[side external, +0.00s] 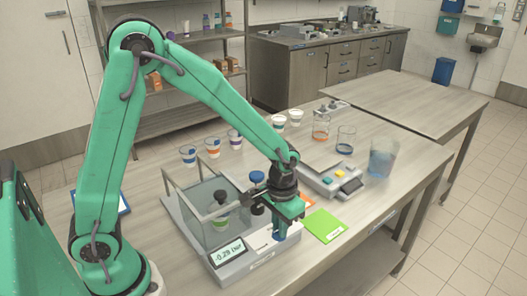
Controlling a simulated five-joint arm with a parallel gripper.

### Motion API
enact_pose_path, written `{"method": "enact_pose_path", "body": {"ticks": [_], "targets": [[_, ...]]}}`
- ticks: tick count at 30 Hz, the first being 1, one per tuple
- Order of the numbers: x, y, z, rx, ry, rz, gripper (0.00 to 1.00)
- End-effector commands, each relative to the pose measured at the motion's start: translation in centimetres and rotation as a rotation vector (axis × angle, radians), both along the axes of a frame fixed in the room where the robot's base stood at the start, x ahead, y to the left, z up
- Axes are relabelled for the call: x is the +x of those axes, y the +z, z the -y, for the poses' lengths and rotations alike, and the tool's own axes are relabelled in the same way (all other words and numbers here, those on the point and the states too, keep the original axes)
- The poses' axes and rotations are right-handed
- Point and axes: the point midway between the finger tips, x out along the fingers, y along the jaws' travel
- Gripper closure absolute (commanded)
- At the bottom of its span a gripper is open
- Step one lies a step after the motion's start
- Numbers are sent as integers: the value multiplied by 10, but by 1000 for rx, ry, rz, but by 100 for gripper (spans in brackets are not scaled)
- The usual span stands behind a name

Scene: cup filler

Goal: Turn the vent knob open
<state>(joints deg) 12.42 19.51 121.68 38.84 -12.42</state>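A grey bench unit (236,265) with a tilted display and a clear glass-walled chamber (198,219) stands on the near table. A small cup (219,224) is inside the chamber. My gripper (281,221) points down at the unit's front right corner. A blue knob-like part (280,233) shows right below it; I cannot tell whether the fingers touch it or which way it is turned. A dark piece with a blue top (257,177) stands just left of my wrist. I cannot tell for sure which blue part is the vent knob.
A green card (323,225) lies right of the unit. A second device with coloured buttons (330,181), a jug of blue liquid (382,160), two glass beakers and several cups (212,147) stand behind. The front right of the table is clear.

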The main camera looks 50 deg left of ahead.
Motion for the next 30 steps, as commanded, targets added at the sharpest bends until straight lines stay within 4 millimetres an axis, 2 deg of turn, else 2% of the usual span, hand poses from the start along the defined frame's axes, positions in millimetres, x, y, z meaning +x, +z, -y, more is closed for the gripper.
{"method": "enact_pose_path", "body": {"ticks": [14, 20, 30], "targets": [[0, 1, 0, 0, -69, 1, 100], [0, 1, 0, 0, -182, 1, 100], [1, 1, 0, 0, -479, 1, 100]]}}
